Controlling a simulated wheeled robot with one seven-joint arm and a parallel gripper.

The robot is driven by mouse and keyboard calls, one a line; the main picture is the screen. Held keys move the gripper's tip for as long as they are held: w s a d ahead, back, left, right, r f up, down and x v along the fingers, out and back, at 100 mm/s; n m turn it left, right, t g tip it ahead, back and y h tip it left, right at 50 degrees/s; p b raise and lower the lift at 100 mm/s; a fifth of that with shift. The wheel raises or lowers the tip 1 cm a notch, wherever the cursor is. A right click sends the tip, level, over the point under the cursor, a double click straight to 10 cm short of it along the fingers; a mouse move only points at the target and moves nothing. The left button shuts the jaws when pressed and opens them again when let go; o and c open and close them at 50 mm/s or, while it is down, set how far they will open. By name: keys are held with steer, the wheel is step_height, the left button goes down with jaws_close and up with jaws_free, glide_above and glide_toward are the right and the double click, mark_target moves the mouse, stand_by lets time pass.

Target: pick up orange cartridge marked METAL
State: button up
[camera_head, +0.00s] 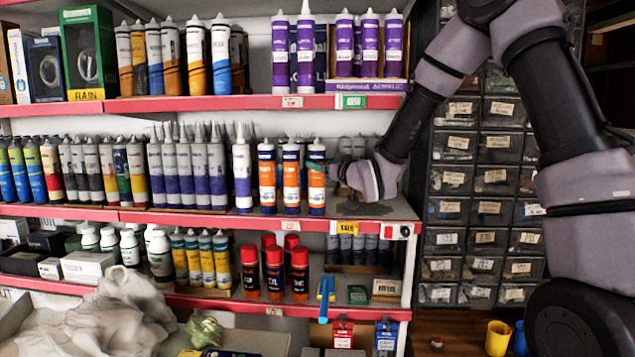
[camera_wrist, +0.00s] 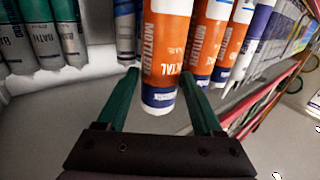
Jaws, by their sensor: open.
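Several orange, white and blue cartridges stand on the middle shelf. The rightmost orange cartridge (camera_head: 316,185) is nearest my gripper (camera_head: 335,172). In the wrist view, this orange cartridge (camera_wrist: 166,48) stands between the two green fingers of my open gripper (camera_wrist: 161,76), one on each side. I cannot tell whether they touch it. Its label is partly cut off, and I cannot clearly read METAL on it. The middle orange cartridge (camera_head: 291,180) and the left orange cartridge (camera_head: 266,180) stand beside it in a row.
A white and purple cartridge (camera_head: 242,178) stands left of the orange ones. Grey cartridges (camera_wrist: 72,35) stand close by in the wrist view. The upper shelf (camera_head: 240,103) runs above my gripper.

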steer(key=shift+x, duration=1.45)
jaws_close()
